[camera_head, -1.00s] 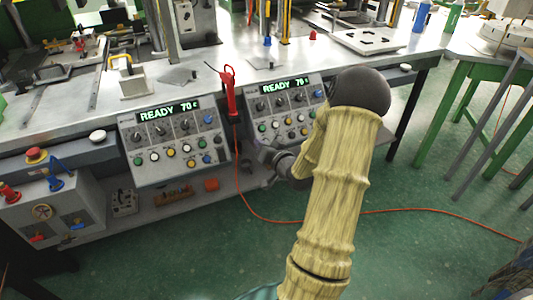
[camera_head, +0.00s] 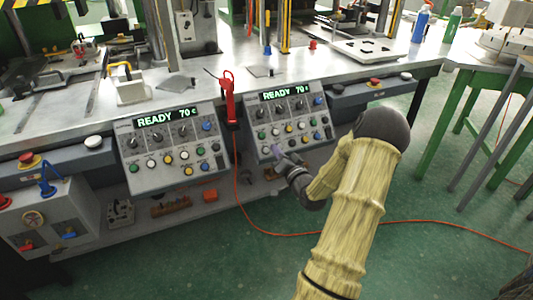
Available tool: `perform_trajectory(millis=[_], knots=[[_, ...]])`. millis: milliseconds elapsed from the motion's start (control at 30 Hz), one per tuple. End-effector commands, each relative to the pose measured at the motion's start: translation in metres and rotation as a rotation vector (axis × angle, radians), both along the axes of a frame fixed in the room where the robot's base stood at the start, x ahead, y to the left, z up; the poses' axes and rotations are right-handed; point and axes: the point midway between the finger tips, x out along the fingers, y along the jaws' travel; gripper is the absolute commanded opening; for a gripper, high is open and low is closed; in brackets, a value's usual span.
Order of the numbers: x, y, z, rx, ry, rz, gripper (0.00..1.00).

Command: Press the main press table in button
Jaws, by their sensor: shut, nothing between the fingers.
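Two sloped control panels hang at the front of the metal bench, each with a lit "READY 70" display, knobs and rows of coloured buttons. The left panel (camera_head: 143,137) is fully in view. The right panel (camera_head: 258,117) is partly covered at its lower middle by my gripper. No button's label is legible, so I cannot tell which one is the table in button. My gripper (camera_head: 279,152) is shut and empty, its tip in front of the lower part of the right panel. I cannot tell whether it touches a button.
A red tool (camera_head: 229,97) hangs between the panels, its orange cable (camera_head: 243,205) running down to the floor. Red emergency buttons (camera_head: 28,159) and (camera_head: 374,82) sit on the bench front. A green table (camera_head: 459,70) stands at right. The green floor is open.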

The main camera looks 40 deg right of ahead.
Motion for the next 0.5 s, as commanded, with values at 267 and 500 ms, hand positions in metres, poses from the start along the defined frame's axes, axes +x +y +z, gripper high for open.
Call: perform_trajectory(millis=[267, 500], knots=[[0.026, -0.006, -0.025, 0.000, -0.001, 0.001, 0.00], [0.042, -0.010, -0.038, 0.000, 0.000, 0.001, 0.00]])
